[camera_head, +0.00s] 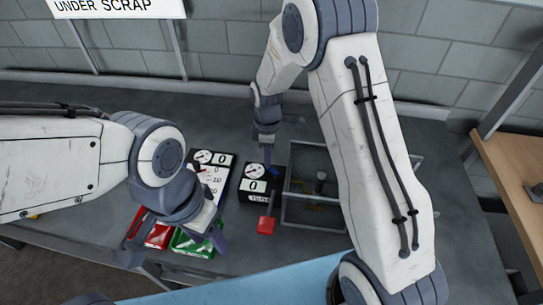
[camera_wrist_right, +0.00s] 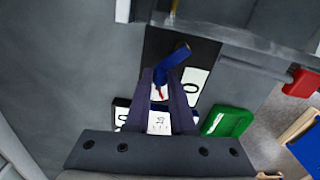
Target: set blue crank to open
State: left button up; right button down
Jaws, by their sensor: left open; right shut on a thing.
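The blue crank (camera_wrist_right: 176,60) sits on a dark box (camera_head: 249,197) with a white plate that carries a red-marked dial and a "0". In the head view only a little of the crank (camera_head: 275,172) shows at the box's right edge. My right gripper (camera_wrist_right: 166,78) has its fingers closed on the crank's near end. It comes down from above at the box's back right in the head view (camera_head: 270,153). My left gripper (camera_head: 180,232) is open and empty, over the red and green items at the table's front left. The crank's open mark cannot be read.
A second panel (camera_head: 212,172) with dials and numbers stands left of the box. A red block (camera_head: 266,225) is in front of it. A wire frame (camera_head: 303,222) stands to the right.

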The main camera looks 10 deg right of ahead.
jog(key=shift+s+a+n, duration=0.2)
jog(key=shift+a+n, duration=0.1)
jog(key=shift+n, duration=0.6)
jog(key=shift+s+a+n, duration=0.15)
jog(key=shift+a+n, duration=0.1)
jog(key=shift+n, duration=0.65)
jog(key=c, duration=1)
grip_release()
jog(key=shift+c, duration=0.2)
jog(key=shift+r, duration=0.1)
notch_tip(320, 180, up, 10)
jog(key=b, duration=0.2)
jog(key=shift+r, duration=0.2)
